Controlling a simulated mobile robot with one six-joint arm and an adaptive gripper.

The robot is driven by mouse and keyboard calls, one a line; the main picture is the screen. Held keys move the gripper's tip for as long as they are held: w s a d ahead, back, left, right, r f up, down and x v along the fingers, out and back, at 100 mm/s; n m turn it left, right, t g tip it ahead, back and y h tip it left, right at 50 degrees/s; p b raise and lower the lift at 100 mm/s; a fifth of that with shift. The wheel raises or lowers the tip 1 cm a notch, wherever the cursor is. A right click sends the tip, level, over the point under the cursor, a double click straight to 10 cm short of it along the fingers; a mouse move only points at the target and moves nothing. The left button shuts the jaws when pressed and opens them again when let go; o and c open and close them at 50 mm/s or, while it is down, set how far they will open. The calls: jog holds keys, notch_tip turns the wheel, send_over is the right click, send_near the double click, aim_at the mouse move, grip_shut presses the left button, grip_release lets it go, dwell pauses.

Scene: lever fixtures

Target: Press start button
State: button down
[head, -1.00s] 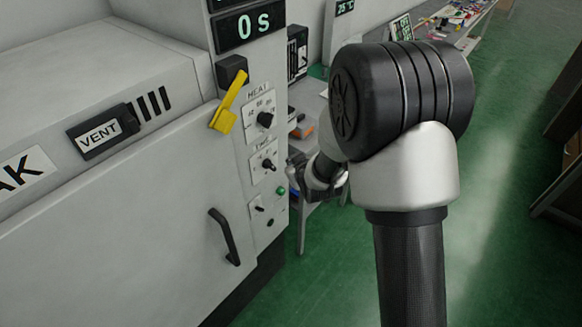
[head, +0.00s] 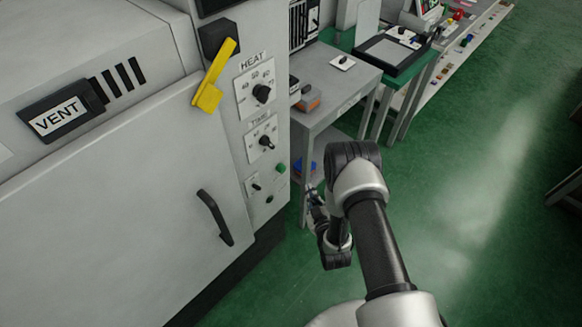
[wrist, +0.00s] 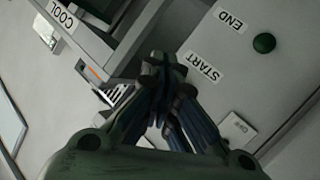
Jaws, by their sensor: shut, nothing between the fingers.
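In the wrist view, the START label (wrist: 201,65) is on the grey panel just right of my gripper (wrist: 160,62), whose fingers are together and empty. A round green button (wrist: 264,42) sits farther right, beside the END label (wrist: 230,20). No separate button shows clearly by START; my fingertips cover part of that area.
A toggle switch (head: 257,186) and the TIME (head: 266,142) and HEAT (head: 262,95) dials share the panel. A black door handle (head: 216,217) and yellow lever (head: 214,76) are left. A grey table (head: 340,80) stands right; green floor is open.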

aim_at(282, 169)
jog(key=shift+s+f, duration=0.1)
dwell(0.3)
jog(key=w+a+b, duration=0.2)
jog(key=w+a, duration=0.3)
jog(key=a, duration=0.1)
jog(key=shift+w+a+b, duration=0.2)
jog(key=shift+a+b, duration=0.1)
jog(key=shift+a, duration=0.1)
dwell(1.3)
jog(key=shift+w+a+b, duration=0.3)
jog(key=shift+a, duration=0.05)
jog(key=shift+w+a+b, duration=0.35)
jog(key=shift+a, duration=0.1)
dwell(0.8)
dwell(0.4)
jog(key=shift+s+d, duration=0.65)
jog(key=shift+d, duration=0.15)
